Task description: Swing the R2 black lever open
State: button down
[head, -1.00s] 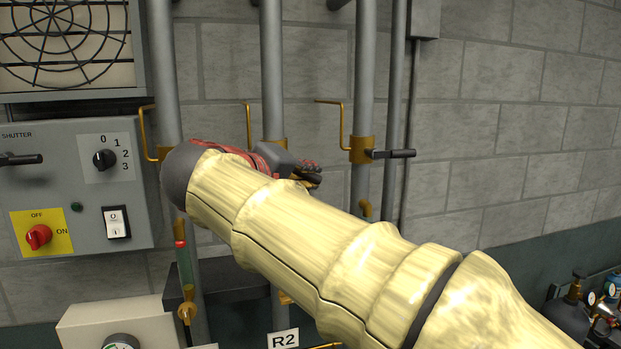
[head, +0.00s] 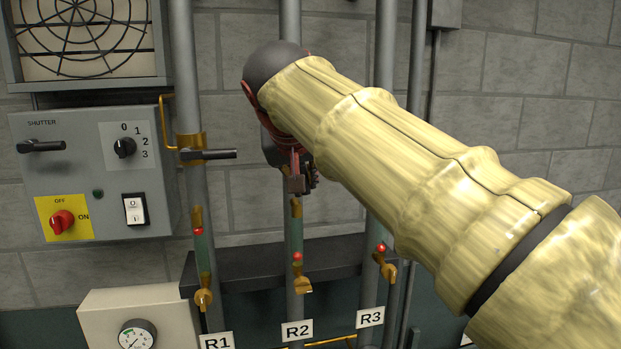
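The R2 pipe (head: 292,235) is the middle of three grey vertical pipes, above the R2 label (head: 297,331). My gripper (head: 302,182) is in front of this pipe, pointing down, with my arm reaching in from the lower right. The R2 black lever and its brass valve are hidden behind my gripper and wrist, so I cannot tell the lever's angle or whether the gripper touches it. The fingers are small, dark and partly covered. I cannot see whether they are open or shut.
The R1 black lever (head: 208,155) sticks out to the right on the left pipe. A grey control box (head: 90,180) with a red knob is on the left. A dark ledge (head: 240,268) and a gauge box (head: 138,320) are below. My arm hides R3's upper valve.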

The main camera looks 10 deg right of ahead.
jog(key=shift+a+f+m+y, duration=0.3)
jog(key=shift+a+y, duration=0.15)
jog(key=shift+y, duration=0.15)
jog(key=c, duration=1.8)
grip_release()
jog(key=shift+a+r, duration=0.1)
jog(key=shift+r, duration=0.05)
jog(key=v, duration=1.2)
